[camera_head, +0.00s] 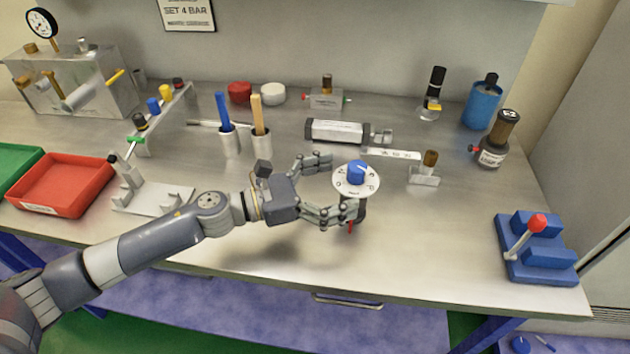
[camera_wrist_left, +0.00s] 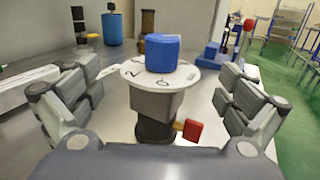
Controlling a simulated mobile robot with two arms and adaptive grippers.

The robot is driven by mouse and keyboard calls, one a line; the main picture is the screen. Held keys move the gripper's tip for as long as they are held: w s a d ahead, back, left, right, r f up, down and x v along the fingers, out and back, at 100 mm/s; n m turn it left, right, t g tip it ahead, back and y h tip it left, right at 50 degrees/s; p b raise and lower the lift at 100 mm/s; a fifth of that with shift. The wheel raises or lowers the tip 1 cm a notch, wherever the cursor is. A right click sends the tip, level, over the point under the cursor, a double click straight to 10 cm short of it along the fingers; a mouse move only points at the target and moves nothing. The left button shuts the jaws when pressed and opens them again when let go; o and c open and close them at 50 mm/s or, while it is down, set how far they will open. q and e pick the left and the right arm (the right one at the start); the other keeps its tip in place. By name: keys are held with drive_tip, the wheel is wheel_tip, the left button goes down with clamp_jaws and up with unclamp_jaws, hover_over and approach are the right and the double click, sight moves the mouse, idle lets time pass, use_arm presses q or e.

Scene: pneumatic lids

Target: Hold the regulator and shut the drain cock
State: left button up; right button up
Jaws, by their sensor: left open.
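The regulator (camera_head: 355,180) stands upright on the bench in the head view, with a blue knob on a white numbered dial and a dark body below. In the left wrist view the regulator (camera_wrist_left: 160,100) stands between my fingers, its red drain cock (camera_wrist_left: 191,130) sticking out low to the right. The drain cock (camera_head: 350,227) also shows as a small red piece under the dial in the head view. My left gripper (camera_head: 331,188) is open, with its fingers on either side of the regulator and visible gaps in the wrist view. My right gripper is not in view.
A blue clamp base with a red-knobbed lever (camera_head: 537,250) is at the right. Behind the regulator are a cylinder (camera_head: 337,131) and a label strip (camera_head: 390,153). Tool cups (camera_head: 230,141) and a red tray (camera_head: 62,186) are to the left.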

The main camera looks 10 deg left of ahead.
sight(354, 180)
use_arm(q)
drive_tip(key=x, duration=0.3)
drive_tip(key=shift+r+p, duration=0.1)
drive_tip(key=shift+p, duration=0.2)
drive_tip(key=shift+d, duration=0.1)
drive_tip(key=c, duration=2)
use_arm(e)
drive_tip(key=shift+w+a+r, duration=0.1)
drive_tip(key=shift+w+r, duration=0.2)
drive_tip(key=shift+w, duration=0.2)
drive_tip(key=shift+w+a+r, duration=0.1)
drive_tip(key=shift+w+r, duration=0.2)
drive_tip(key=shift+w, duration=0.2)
use_arm(q)
drive_tip(key=shift+c, duration=0.2)
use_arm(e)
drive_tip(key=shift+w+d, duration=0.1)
